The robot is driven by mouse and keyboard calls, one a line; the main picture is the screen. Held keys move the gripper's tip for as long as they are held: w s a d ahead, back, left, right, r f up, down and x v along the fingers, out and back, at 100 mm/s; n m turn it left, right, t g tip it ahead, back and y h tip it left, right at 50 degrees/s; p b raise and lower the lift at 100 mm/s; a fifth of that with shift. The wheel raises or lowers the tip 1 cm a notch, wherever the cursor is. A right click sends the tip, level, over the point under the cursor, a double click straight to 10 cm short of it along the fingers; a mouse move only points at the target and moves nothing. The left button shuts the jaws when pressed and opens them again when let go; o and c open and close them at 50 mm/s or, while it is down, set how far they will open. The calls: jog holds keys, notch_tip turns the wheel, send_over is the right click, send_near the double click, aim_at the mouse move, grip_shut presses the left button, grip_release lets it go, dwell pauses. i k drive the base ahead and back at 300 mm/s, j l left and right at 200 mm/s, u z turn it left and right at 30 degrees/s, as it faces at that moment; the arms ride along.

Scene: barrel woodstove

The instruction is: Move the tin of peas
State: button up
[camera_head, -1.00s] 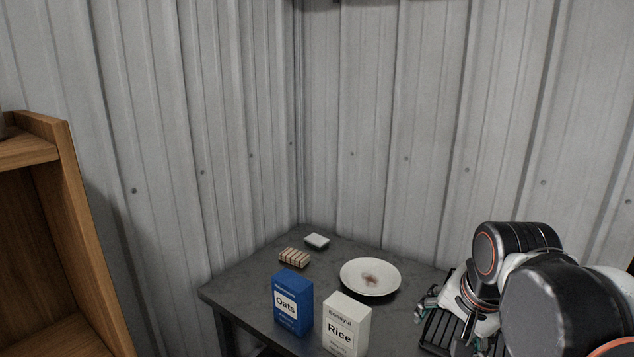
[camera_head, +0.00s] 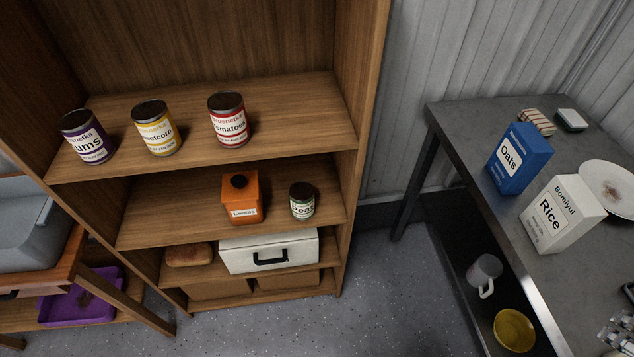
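The tin of peas (camera_head: 302,201) is a small tin with a dark lid and a pale label reading "Pea". It stands upright on the middle shelf (camera_head: 155,229) of the wooden shelf unit, near its right side wall. An orange canister (camera_head: 240,197) stands to its left, a small gap apart. My gripper is hardly visible: only a small metallic part shows at the lower right edge, and its fingers cannot be made out. It is far from the tin, over at the table's side.
Tins of plums (camera_head: 87,137), sweetcorn (camera_head: 155,129) and tomatoes (camera_head: 229,120) stand on the shelf above. A white box (camera_head: 269,251) sits below. The table (camera_head: 457,117) at right bears an oats box (camera_head: 518,158), a rice box (camera_head: 560,215) and a plate (camera_head: 609,187). Floor between is clear.

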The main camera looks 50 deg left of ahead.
aim_at(301, 193)
jog(key=u, duration=2.05)
jog(key=j+u, duration=0.35)
